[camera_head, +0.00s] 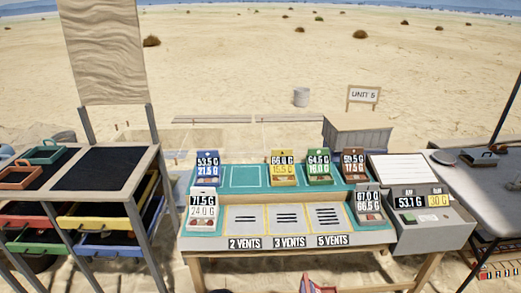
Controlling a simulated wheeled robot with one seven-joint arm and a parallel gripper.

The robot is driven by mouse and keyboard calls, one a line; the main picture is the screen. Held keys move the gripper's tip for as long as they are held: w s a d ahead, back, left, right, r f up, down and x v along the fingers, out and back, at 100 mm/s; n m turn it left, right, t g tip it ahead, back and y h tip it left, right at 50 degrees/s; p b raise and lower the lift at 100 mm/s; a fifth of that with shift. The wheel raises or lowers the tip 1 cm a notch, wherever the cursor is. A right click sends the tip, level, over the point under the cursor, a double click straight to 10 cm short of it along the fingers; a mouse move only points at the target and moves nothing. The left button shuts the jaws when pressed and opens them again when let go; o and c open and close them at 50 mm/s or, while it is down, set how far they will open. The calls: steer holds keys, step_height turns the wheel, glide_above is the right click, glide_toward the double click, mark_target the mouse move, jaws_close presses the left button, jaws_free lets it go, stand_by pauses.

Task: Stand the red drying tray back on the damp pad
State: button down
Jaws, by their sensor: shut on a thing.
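A red piece (318,286) shows at the bottom edge in front of the table, with small pale and dark parts beside it. It looks like the red drying tray held in my gripper (308,284), which is mostly cut off by the frame. The damp pad appears to be the teal mat (245,176) along the back of the table. A blue-labelled tray (207,163) stands at its left. Yellow (282,163), green (318,163) and red-brown (354,163) labelled trays stand to the right. Bare teal shows between the blue and yellow ones.
A white-labelled tray (203,206) and a grey-labelled tray (368,203) flank vent plates (288,220) at the table's front. A grey scale (430,222) stands right. A rack (150,165) with coloured drawers is at left. A dark table (490,185) is far right.

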mark_target(306, 276)
steer(key=w+r, duration=0.4)
steer(key=r, duration=0.1)
steer(key=shift+w+r, duration=0.25)
steer(key=shift+r, duration=0.05)
steer(key=s+f, duration=0.4)
steer(key=f, duration=0.1)
steer(key=shift+s+f, duration=0.25)
steer(key=shift+f, duration=0.05)
steer(key=shift+w, duration=0.1)
stand_by(0.6)
